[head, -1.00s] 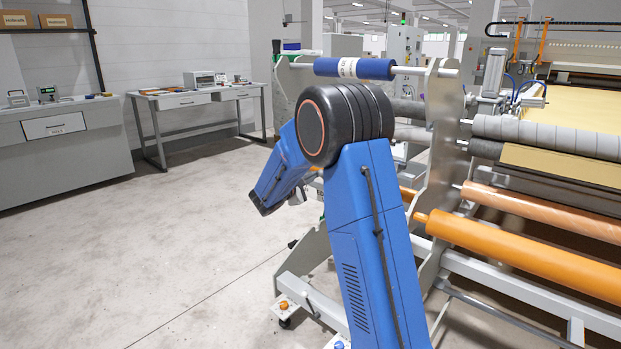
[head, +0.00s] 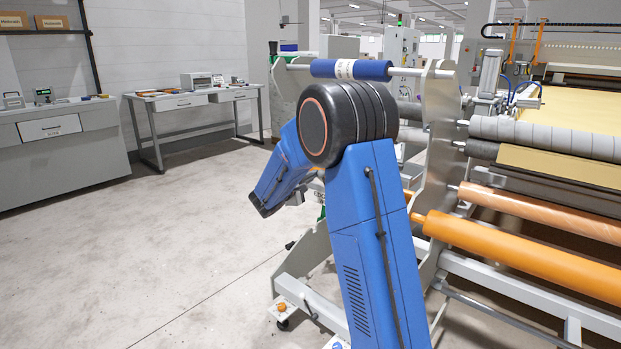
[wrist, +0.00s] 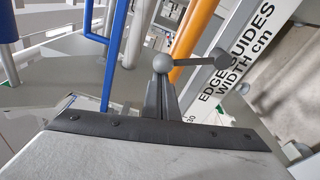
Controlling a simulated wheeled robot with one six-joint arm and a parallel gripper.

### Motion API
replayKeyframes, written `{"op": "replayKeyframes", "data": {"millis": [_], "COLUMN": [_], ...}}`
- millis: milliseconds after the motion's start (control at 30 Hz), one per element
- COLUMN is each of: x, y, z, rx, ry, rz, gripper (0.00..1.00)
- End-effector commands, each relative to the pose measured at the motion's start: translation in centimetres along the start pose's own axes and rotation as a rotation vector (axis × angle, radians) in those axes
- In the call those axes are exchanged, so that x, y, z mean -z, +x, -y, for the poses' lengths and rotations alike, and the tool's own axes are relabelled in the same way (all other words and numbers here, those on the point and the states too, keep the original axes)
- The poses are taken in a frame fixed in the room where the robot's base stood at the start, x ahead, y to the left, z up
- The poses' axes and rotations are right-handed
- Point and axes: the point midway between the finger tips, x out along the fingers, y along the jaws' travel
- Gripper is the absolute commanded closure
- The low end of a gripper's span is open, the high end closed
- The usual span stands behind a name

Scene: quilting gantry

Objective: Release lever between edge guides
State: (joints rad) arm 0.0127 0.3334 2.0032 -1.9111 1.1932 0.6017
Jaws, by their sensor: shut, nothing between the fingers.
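In the wrist view the lever (wrist: 192,62) is a short grey rod with a round ball at each end. It lies roughly level in the picture, its larger end ball to the right. My gripper (wrist: 163,82) is shut and empty, its dark fingers together just below the lever's left ball. I cannot tell whether the fingertips touch that ball. A white scale plate (wrist: 240,80) reading "EDGE GUIDES WIDTH cm" runs diagonally on the right.
An orange roller (head: 520,255) and grey rollers (head: 545,137) of the gantry lie right of my arm. A blue-wrapped roll (head: 350,69) spans the top. Blue tubing (wrist: 110,50) and an orange bar (wrist: 192,40) are close in the wrist view. Open floor (head: 190,240) lies left.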

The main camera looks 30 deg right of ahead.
Motion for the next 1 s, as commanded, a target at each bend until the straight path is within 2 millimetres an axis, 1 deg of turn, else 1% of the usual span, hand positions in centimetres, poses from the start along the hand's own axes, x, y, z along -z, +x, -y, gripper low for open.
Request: {"op": "replayKeyframes", "data": {"millis": [300, 500, 700, 1000], "x": [-2.6, -4.4, -6.1, -8.2], "y": [-0.3, -0.6, -0.9, -1.1], "z": [-0.9, -1.1, -0.9, -0.1], "rx": [-0.041, -0.069, -0.096, -0.129], "ry": [0.280, 0.467, 0.652, 0.888], "rz": [0.001, 0.002, 0.001, 0.002], "gripper": [1.00, 1.00, 1.00, 1.00]}}
